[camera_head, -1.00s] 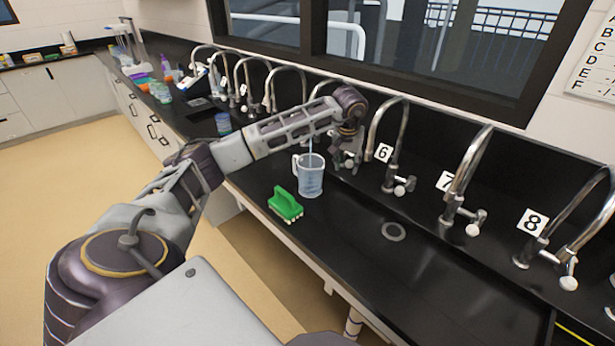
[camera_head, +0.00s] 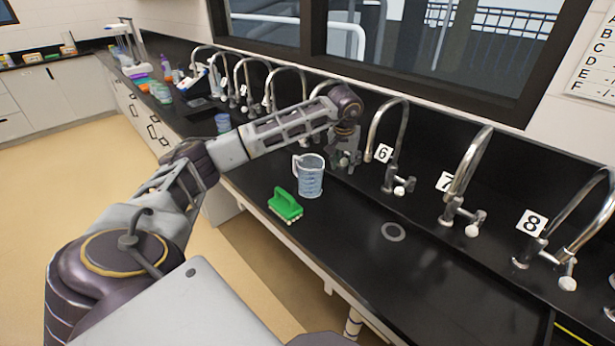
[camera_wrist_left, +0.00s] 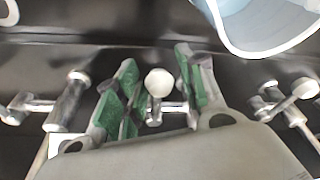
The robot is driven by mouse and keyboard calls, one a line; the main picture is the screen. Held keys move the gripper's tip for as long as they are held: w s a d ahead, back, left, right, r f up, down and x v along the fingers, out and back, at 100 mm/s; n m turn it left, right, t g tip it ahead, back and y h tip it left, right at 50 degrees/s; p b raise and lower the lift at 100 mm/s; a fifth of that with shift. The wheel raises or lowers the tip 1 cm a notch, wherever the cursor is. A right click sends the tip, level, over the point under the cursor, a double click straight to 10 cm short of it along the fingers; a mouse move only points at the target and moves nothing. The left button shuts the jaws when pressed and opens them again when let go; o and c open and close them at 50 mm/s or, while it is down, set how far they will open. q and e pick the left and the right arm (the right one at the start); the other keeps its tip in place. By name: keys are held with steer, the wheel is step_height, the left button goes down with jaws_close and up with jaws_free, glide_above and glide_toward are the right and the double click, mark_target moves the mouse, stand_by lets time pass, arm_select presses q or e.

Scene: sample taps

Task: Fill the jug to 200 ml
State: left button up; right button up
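The clear jug (camera_head: 311,180) stands upright on the dark counter and holds bluish water; its level against the marks is too small to read. Its rim also shows at the top right of the left wrist view (camera_wrist_left: 268,42). No water stream shows above it. My left gripper (camera_head: 345,150) is behind the jug at a tap, partly hidden by its own wrist. In the left wrist view its green-padded fingers (camera_wrist_left: 158,92) are apart, with the tap's white knob (camera_wrist_left: 159,82) between them and gaps visible. My right gripper is not in view.
A green scrubbing brush (camera_head: 285,205) lies just in front of the jug. Taps numbered 6 (camera_head: 390,150), 7 (camera_head: 465,185) and 8 (camera_head: 560,225) line the back at right. A drain (camera_head: 393,232) lies in the clear counter area. A blue-lidded container (camera_head: 222,123) stands beyond my arm.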

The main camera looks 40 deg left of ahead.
arm_select(q)
steer(key=shift+d, duration=0.1)
stand_by(0.3)
steer(key=p+v, duration=0.4)
steer(key=v, duration=0.3)
steer(key=shift+p, duration=0.3)
stand_by(0.8)
step_height(320, 180, up, 9)
steer(key=p, duration=0.9)
steer(key=shift+r+p, duration=0.55)
steer(key=shift+r, duration=0.1)
